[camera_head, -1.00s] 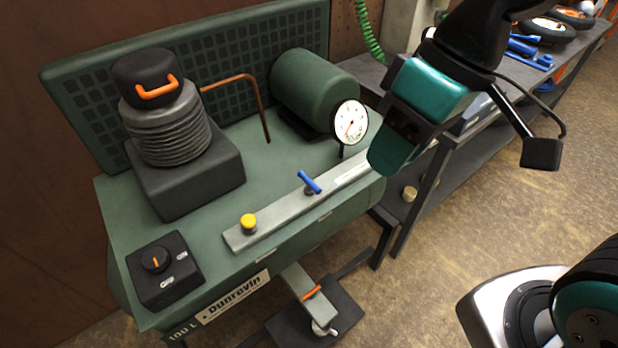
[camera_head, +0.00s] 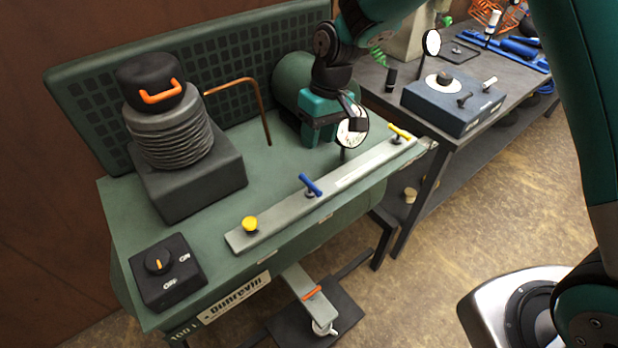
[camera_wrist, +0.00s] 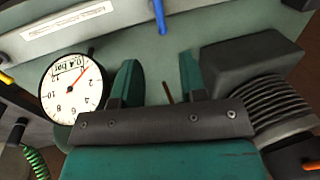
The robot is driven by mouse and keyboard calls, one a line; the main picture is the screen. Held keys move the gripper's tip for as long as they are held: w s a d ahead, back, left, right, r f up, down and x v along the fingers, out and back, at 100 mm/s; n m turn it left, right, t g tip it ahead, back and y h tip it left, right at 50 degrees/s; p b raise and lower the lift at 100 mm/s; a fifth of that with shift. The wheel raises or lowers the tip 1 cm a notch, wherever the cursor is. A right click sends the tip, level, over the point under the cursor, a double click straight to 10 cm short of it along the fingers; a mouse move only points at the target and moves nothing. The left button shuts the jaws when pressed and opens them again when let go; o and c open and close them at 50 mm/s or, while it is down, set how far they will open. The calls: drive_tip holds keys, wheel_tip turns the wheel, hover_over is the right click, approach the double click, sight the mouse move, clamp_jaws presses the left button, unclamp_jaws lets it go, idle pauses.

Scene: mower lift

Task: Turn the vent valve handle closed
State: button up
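A grey manifold bar (camera_head: 290,215) on the green compressor carries a blue lever handle (camera_head: 311,185) in the middle, a yellow lever handle (camera_head: 401,131) at the right end and a round yellow knob (camera_head: 249,224) at the left end. I cannot read which one is the vent valve. My gripper (camera_head: 322,128) is behind the bar, by the pressure gauge, partly hidden by my wrist. In the wrist view its fingers (camera_wrist: 158,78) are apart with nothing between them. The blue handle (camera_wrist: 160,14) shows beyond the fingers at the top, and the yellow lever (camera_wrist: 6,77) at the left edge.
The gauge (camera_wrist: 70,88) shows 0.4 bar and stands close beside my gripper. A copper pipe (camera_head: 261,104), a tank (camera_head: 289,80) and a ribbed cylinder (camera_head: 172,135) stand behind the bar. A workbench (camera_head: 480,135) with a blue box is at right.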

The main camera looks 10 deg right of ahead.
sight(309, 181)
drive_tip(key=f, duration=0.4)
drive_tip(key=a+f+p, duration=0.1)
drive_tip(key=f, duration=0.3)
drive_tip(key=s+a+f+p, duration=0.1)
drive_tip(key=f, duration=0.3)
drive_tip(key=shift+s+f, duration=0.1)
drive_tip(key=shift+f, duration=0.05)
drive_tip(key=shift+a, duration=0.1)
clamp_jaws()
